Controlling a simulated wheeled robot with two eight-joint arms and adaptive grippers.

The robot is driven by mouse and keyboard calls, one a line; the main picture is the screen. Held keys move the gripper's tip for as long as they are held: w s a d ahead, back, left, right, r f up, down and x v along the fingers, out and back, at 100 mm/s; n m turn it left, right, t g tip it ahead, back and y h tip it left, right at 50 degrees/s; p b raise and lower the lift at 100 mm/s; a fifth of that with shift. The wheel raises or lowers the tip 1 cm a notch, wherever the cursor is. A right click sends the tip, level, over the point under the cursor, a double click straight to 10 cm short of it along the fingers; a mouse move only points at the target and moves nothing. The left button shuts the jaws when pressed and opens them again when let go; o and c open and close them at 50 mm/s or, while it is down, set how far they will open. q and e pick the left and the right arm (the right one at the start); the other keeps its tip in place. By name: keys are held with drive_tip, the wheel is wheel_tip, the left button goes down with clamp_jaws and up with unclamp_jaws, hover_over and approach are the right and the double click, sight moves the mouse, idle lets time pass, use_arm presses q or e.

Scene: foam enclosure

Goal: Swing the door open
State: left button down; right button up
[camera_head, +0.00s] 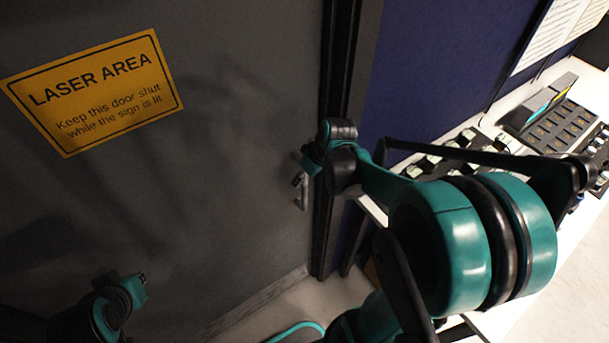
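A dark grey door (210,180) fills the left and middle of the head view. Its right edge meets a black frame (327,235), and I see no clear gap there. A small metal handle (304,192) is near that edge, partly hidden by my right gripper (302,174). My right gripper is at the handle; its fingers are small and dark, and I cannot tell whether they grip it. My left gripper (138,286) is low at the left, in front of the door and away from the handle; its fingers are unclear.
A yellow laser warning sign (95,92) is on the door. Right of the frame is a dark blue wall panel (440,75). A white bench (550,80) with several small devices stands at the right.

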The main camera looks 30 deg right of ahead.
clamp_jaws()
drive_tip(key=shift+w, duration=0.1)
